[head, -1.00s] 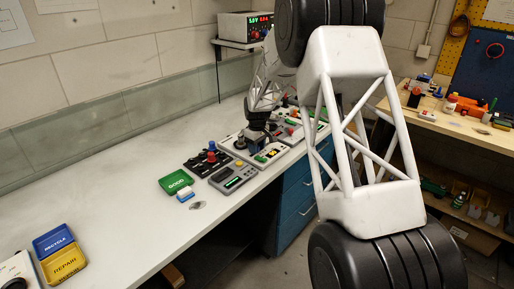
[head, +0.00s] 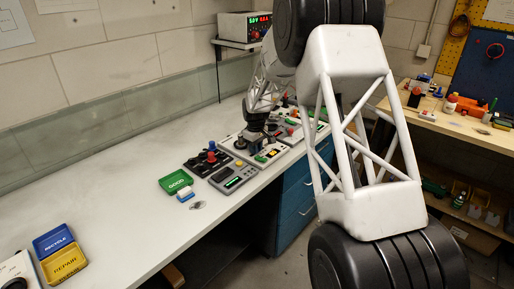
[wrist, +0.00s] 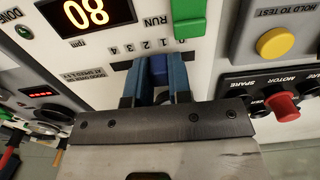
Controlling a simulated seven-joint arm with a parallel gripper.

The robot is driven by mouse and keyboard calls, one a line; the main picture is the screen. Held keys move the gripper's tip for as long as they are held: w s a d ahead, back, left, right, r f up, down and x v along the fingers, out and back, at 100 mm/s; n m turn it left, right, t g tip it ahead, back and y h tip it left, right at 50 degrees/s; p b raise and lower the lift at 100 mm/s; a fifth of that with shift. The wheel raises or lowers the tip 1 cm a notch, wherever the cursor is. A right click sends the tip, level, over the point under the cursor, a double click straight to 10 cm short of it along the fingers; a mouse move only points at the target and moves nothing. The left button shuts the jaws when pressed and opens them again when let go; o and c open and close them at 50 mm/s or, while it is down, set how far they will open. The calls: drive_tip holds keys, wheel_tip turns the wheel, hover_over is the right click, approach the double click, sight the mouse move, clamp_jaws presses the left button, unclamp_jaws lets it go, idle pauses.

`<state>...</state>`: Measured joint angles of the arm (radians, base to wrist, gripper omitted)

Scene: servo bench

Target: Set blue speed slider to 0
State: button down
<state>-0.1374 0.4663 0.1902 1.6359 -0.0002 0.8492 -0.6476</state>
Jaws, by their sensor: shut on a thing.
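The blue speed slider (wrist: 158,68) shows in the wrist view as a blue knob between my gripper's two blue fingers. My gripper (wrist: 157,78) is shut on it from both sides. A printed scale of small numerals from 0 to 4 runs along the panel (wrist: 207,62) just beyond the knob, with the 0 at its right end. The knob stands left of the 0; its exact mark is hard to read. The fingers hide part of the slot. In the head view, my gripper (head: 250,142) is low over the panels, and the slider cannot be made out.
An orange display (wrist: 85,12) and a green block (wrist: 186,18) lie just beyond the scale. A yellow button (wrist: 275,43) and a red knob (wrist: 283,106) stand to the right.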

sight(251, 156)
drive_tip(key=shift+s+a, duration=0.95)
drive_tip(key=c, duration=1)
unclamp_jaws()
drive_tip(key=shift+a, duration=0.1)
drive_tip(key=shift+c, duration=0.2)
drive_tip(key=shift+r, duration=0.55)
wheel_tip(251, 156, up, 7)
drive_tip(key=shift+f, duration=0.15)
